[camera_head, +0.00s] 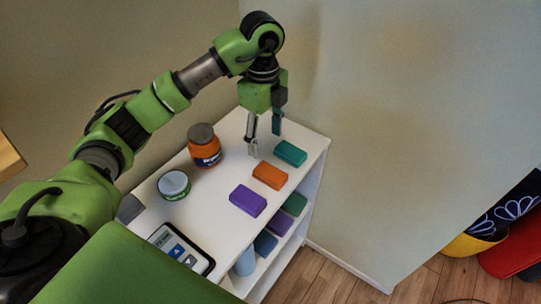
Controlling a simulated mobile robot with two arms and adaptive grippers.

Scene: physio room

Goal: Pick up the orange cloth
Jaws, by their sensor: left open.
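The orange cloth (269,176) is a small folded block lying flat on the white shelf top, between a teal folded cloth (290,153) and a purple one (248,200). My left gripper (265,142) reaches in from the left and points down above the shelf top. It is open and empty, its fingers apart. It shows just behind the orange cloth and left of the teal one; its exact height above the surface is hard to tell. My right gripper is not in view.
An orange jar with a grey lid (204,147), a round green-and-white tin (174,185) and a device with blue buttons (181,249) stand on the white shelf unit (222,184). More folded cloths lie on the level below. Walls close off the back and right.

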